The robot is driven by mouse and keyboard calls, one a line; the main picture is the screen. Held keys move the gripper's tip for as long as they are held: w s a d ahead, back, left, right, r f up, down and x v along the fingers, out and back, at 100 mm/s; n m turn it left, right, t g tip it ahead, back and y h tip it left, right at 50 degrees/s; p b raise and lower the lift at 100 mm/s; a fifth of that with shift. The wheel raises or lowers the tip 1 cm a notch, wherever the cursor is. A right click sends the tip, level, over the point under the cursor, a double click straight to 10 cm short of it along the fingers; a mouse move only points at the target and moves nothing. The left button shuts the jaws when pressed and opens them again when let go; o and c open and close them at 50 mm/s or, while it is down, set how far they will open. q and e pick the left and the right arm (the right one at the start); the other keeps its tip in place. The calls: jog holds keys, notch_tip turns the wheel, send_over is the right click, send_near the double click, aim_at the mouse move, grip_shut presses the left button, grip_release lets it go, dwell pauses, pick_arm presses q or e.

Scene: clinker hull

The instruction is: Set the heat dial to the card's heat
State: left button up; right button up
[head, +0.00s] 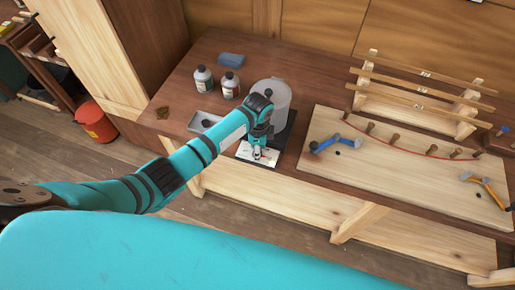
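My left gripper (257,152) reaches in from the left and points down at a pale panel with a dark edge (270,158) near the bench's front edge. The fingers are too small to tell whether they are open or shut, or whether they touch the panel. A grey round-topped device (280,94) on a dark base (287,136) stands just behind, partly covered by my arm. I cannot make out the heat dial; the gripper may hide it. No readable heat card shows. My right gripper is not in view.
Two bottles (203,79) (230,85), a blue block (231,59) and a grey tray (203,121) stand left of the device. A pegged board (400,160) with a blue tool (334,143) and an orange-and-blue tool (487,187) lies right. A wooden rack (465,115) stands behind it.

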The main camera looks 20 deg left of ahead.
pick_arm(q)
jog(key=shift+r, duration=0.1)
notch_tip(320, 180, up, 12)
dwell(0.5)
dwell(0.4)
